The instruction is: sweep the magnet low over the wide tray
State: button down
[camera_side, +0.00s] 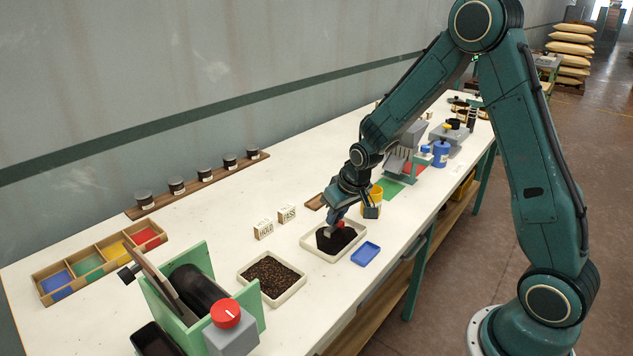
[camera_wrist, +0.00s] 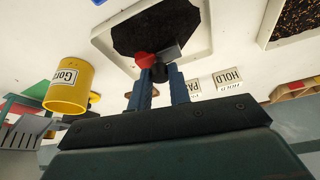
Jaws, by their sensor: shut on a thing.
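My gripper (camera_side: 340,215) is low over a white tray (camera_side: 316,252) filled with dark grains. In the wrist view my gripper (camera_wrist: 161,74) has its two blue fingers shut on the magnet (camera_wrist: 146,60), which has a red part and a grey part. The magnet also shows in the side view (camera_side: 340,224), at the dark grains. I cannot tell whether it touches them. The tray's white rim shows in the wrist view (camera_wrist: 104,38), with the magnet overlapping the near edge of the dark bed.
A second tray (camera_side: 248,281) of brown speckled grains stands to the left. A small blue tray (camera_side: 366,253) is close on the right. A yellow cup (camera_side: 376,195) and HOLD (camera_side: 263,228) and PASS (camera_side: 287,213) blocks stand near. A green drum machine (camera_side: 250,311) is in front.

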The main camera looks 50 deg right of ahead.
jog(key=shift+s+d, duration=0.3)
jog(key=shift+d, duration=0.6)
jog(key=shift+s+d, duration=0.25)
jog(key=shift+d, duration=0.6)
jog(key=shift+d, duration=0.15)
jog(key=shift+s+a, duration=0.15)
jog(key=shift+a, duration=0.25)
jog(key=shift+s+a, duration=0.35)
jog(key=shift+a, duration=0.8)
jog(key=shift+s+a, duration=0.35)
jog(key=shift+a, duration=0.8)
jog(key=shift+s+a, duration=0.35)
jog(key=shift+a, duration=0.8)
jog(key=shift+d, duration=0.25)
jog(key=shift+d, duration=3.45)
jog(key=shift+d, duration=0.15)
jog(key=shift+a, duration=0.25)
